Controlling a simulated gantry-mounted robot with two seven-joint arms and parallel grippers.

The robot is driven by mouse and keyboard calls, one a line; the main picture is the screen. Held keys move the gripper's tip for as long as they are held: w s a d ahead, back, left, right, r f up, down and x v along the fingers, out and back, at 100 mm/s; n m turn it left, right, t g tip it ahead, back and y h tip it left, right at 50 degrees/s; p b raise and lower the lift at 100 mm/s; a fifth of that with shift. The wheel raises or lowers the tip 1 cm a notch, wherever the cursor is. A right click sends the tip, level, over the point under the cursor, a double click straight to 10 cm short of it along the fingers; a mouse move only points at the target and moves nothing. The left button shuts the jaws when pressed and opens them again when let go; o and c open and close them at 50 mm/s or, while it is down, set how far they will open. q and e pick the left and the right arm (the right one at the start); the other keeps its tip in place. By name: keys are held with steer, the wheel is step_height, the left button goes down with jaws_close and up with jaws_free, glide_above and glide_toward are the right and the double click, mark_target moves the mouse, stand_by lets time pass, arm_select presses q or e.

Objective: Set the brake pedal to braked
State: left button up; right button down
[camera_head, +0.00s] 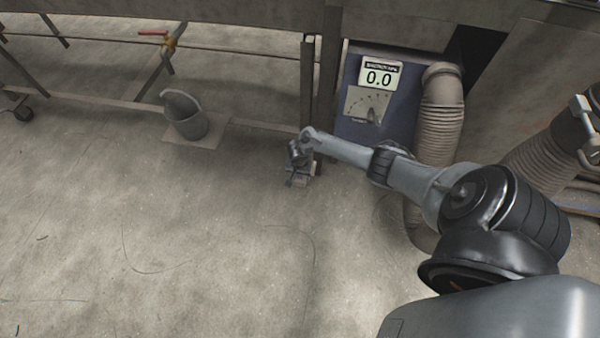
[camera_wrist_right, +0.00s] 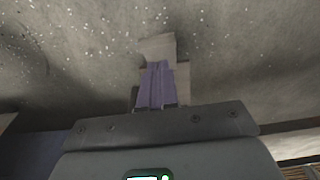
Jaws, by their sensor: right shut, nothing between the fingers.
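My right arm reaches down to the floor beside the dark upright post. My right gripper (camera_head: 296,168) is shut and empty, low at the foot of that post. Its closed purple fingers show in the right wrist view (camera_wrist_right: 156,88). My left gripper is not in view.
A blue panel (camera_head: 352,126) with a display (camera_head: 380,77) reading 0.0 and a dial stands behind my right arm. A ribbed hose (camera_head: 440,115) runs beside it. The front floor is clear.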

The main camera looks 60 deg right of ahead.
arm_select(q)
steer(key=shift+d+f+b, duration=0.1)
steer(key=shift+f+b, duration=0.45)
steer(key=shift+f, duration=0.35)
arm_select(e)
steer(key=shift+s+a+f, duration=0.1)
steer(key=shift+a+f, duration=0.1)
steer(key=shift+f, duration=0.3)
steer(key=shift+s+a+f, duration=0.1)
steer(key=shift+a+f, duration=0.05)
steer(key=shift+f, duration=0.3)
